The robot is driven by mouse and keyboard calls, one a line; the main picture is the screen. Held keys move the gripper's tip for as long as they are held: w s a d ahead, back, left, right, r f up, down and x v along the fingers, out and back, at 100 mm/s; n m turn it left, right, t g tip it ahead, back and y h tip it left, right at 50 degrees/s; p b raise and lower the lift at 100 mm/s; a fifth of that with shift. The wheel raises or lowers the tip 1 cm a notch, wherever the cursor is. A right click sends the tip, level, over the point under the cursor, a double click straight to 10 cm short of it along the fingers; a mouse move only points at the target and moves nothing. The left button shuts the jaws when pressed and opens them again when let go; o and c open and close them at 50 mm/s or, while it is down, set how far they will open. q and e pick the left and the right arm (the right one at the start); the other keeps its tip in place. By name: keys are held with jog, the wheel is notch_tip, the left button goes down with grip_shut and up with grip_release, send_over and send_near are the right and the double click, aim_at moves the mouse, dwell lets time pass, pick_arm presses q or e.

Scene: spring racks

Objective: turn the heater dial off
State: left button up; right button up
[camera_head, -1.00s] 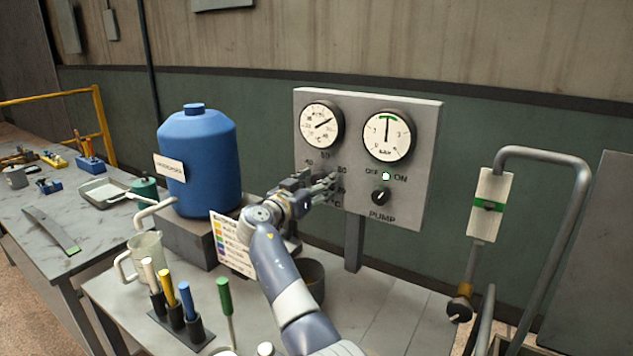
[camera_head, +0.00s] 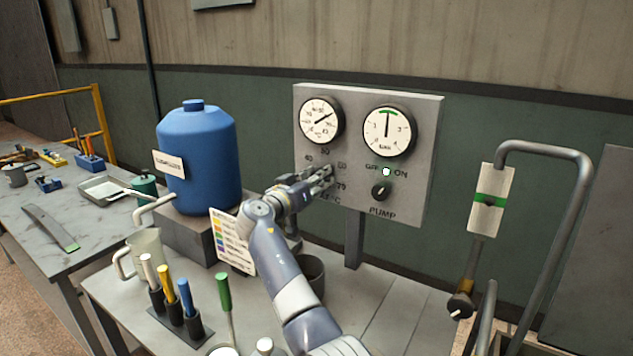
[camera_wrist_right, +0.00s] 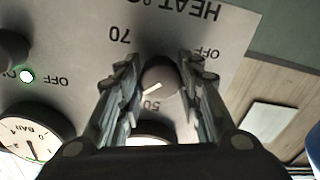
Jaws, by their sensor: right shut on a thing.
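The heater dial (camera_wrist_right: 160,76) is a dark round knob with a white pointer line on the grey panel (camera_head: 410,185). In the right wrist view, which sees the panel upside down, the pointer lies on the lower left of the knob, near the 50 mark and away from the OFF mark at the right. My right gripper (camera_wrist_right: 161,66) is shut on the dial, one finger at each side. In the head view my right gripper (camera_head: 326,177) reaches the panel's lower left and hides the dial. My left gripper is not in view.
The pump knob (camera_head: 381,190) and a lit indicator (camera_head: 387,172) are to the right on the panel, below two gauges (camera_head: 388,131). A blue tank (camera_head: 200,150) stands left of my arm. A bent grey pipe (camera_head: 560,250) rises at the right.

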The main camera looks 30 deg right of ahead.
jog(key=shift+n+g+h+p, duration=0.35)
jog(key=shift+n+p, duration=7.4)
jog(key=shift+n, duration=8.55)
jog(key=shift+f, duration=0.1)
jog(key=o, duration=1.1)
jog(key=shift+w, duration=0.1)
